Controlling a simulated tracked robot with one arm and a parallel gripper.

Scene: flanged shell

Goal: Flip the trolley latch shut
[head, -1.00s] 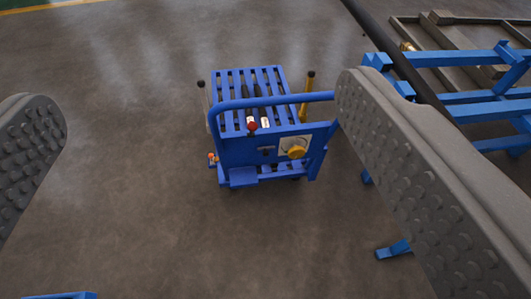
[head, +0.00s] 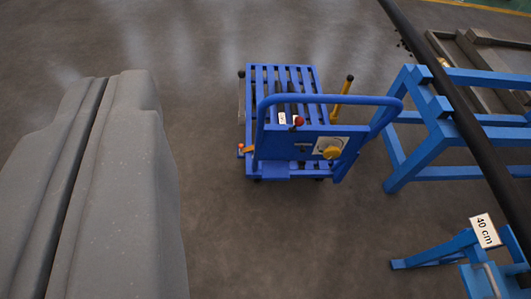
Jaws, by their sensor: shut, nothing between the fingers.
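The blue trolley (head: 290,169) stands on the floor near the middle of the view, with a slatted deck and a curved push handle (head: 335,99). Its near panel carries a yellow knob (head: 331,152) on a pale plate and a red-topped part (head: 298,121). A small orange part (head: 246,149) sits at its left side. I cannot tell which part is the latch or how it is set. My gripper (head: 106,82) is at the left, its two grey fingers shut together and empty. It appears apart from the trolley.
A blue stand (head: 408,135) is right of the trolley, with a long black bar (head: 462,115) crossing in front. A smaller blue stand labelled 40 cm (head: 485,230) is at lower right. Bare floor lies around the trolley's left and front.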

